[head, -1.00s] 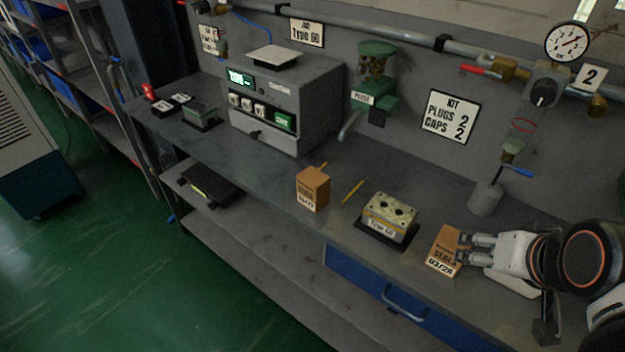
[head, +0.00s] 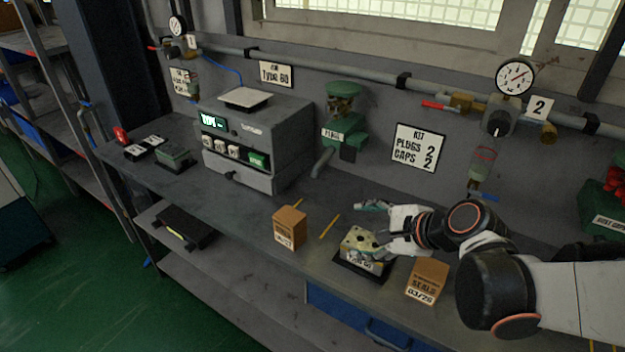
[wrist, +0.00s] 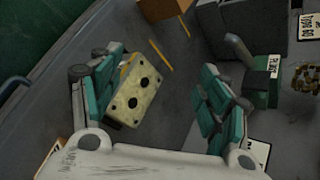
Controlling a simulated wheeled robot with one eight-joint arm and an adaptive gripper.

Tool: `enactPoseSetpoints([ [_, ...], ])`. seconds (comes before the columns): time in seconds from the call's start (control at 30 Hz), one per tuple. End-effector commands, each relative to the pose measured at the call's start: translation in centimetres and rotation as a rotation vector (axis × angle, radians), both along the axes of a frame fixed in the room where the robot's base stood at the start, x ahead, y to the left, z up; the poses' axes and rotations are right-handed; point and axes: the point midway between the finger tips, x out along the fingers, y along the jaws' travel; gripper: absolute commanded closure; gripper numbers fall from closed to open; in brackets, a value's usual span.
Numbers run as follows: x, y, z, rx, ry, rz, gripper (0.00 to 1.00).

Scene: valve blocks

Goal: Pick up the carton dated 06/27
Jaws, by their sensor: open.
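Two brown cartons stand on the bench. The right carton (head: 427,281) reads SEALS 03/28. The left carton (head: 290,227) has a date label too small to read for certain; it is partly visible at the top of the wrist view (wrist: 163,8). My gripper (head: 375,228) is open and empty, at the beige valve block, between the two cartons. In the wrist view, the valve block (wrist: 137,92) shows between the spread fingers (wrist: 160,62), closer to the left one. Whether a finger touches it I cannot tell.
The valve block sits on a black plate. A yellow pencil (head: 329,227) lies between the left carton and the block. A grey machine (head: 257,140) stands behind left, and a green dispenser (head: 343,120) is on the wall. The bench's front edge is close to the cartons.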

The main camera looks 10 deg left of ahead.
Motion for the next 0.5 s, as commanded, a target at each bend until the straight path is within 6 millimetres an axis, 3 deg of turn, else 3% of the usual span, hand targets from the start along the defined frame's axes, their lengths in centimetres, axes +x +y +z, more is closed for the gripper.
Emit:
enactPoseSetpoints([
  [0.3,2.4,5.4,-3.3,0.454,0.326,-0.197,0.30],
  [0.5,2.7,7.2,-4.6,0.627,0.480,-0.264,0.30],
])
